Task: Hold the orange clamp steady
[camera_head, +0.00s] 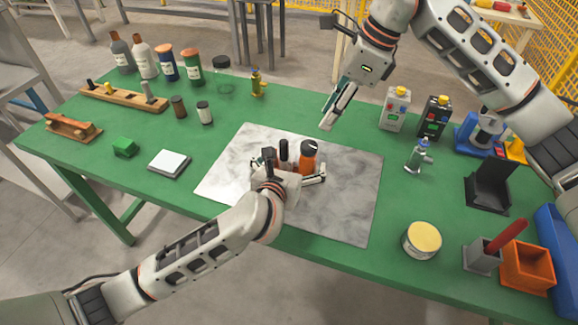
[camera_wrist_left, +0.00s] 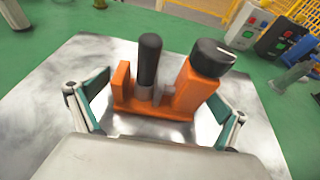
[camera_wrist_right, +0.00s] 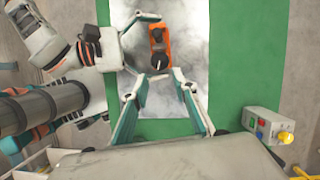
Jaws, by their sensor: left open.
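The orange clamp (camera_head: 305,165), with a black handle and a black-topped knob, stands on the grey marbled mat (camera_head: 350,205). In the left wrist view the clamp (camera_wrist_left: 187,98) sits between the two fingers of my left gripper (camera_wrist_left: 160,118), which is open around it; gaps show on both sides. My left gripper (camera_head: 288,178) partly hides the clamp's base in the head view. My right gripper (camera_head: 335,112) is open and empty, raised above the table behind the mat. In the right wrist view the clamp (camera_wrist_right: 160,48) lies beyond the right fingertips (camera_wrist_right: 158,84).
The green table (camera_head: 300,98) holds bottles (camera_head: 165,62) and a wooden rack (camera_head: 122,97) at the left. Two button boxes (camera_head: 395,108) and a small valve (camera_head: 419,155) stand at the right. A yellow-topped tin (camera_head: 422,240) and an orange bin (camera_head: 526,267) are front right.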

